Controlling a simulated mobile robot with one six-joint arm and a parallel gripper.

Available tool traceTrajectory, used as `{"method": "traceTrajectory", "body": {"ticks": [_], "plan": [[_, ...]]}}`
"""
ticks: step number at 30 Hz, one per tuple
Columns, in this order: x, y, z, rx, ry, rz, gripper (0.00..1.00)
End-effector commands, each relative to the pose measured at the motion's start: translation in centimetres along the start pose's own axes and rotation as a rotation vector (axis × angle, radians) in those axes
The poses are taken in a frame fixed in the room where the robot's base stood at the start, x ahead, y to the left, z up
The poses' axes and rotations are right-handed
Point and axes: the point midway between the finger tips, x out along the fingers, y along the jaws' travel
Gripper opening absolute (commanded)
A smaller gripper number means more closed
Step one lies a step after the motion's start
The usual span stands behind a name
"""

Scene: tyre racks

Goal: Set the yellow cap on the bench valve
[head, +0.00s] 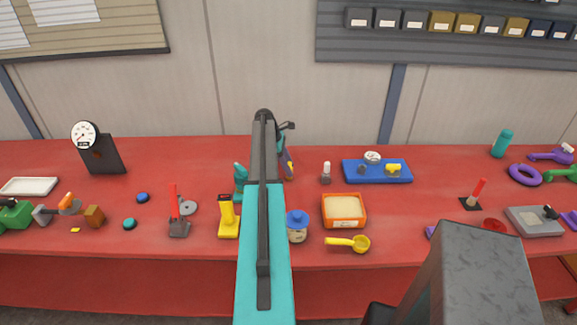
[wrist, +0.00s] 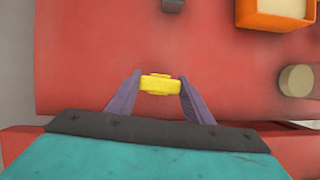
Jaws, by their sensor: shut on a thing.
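My gripper (wrist: 160,86) is shut on the yellow cap (wrist: 161,83), which sits between the tips of its two purple fingers. In the head view the cap is hard to make out beside my arm; a bit of yellow shows there (head: 290,167). A small upright fitting with a grey base and white top (head: 325,173) stands on the bench just right of my gripper. It looks like the bench valve, but I cannot be sure. In the wrist view a grey piece (wrist: 172,5), probably its base, is cut off by the top edge, apart from the cap.
An orange tray (head: 344,226), a blue-lidded jar (head: 297,226) and a yellow scoop (head: 360,243) stand nearer the front. A blue board with fittings (head: 377,177) lies further right. The red bench (wrist: 90,50) under the cap is clear.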

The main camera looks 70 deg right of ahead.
Motion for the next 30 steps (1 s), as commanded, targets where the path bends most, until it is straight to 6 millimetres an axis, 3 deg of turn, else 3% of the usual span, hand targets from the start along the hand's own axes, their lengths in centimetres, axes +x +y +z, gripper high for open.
{"method": "traceTrajectory", "body": {"ticks": [28, 30], "plan": [[1.7, 0.0, -0.7, 0.000, 0.000, 0.000, 0.22], [1.7, 0.0, -0.7, 0.000, 0.000, 0.000, 0.18]]}}
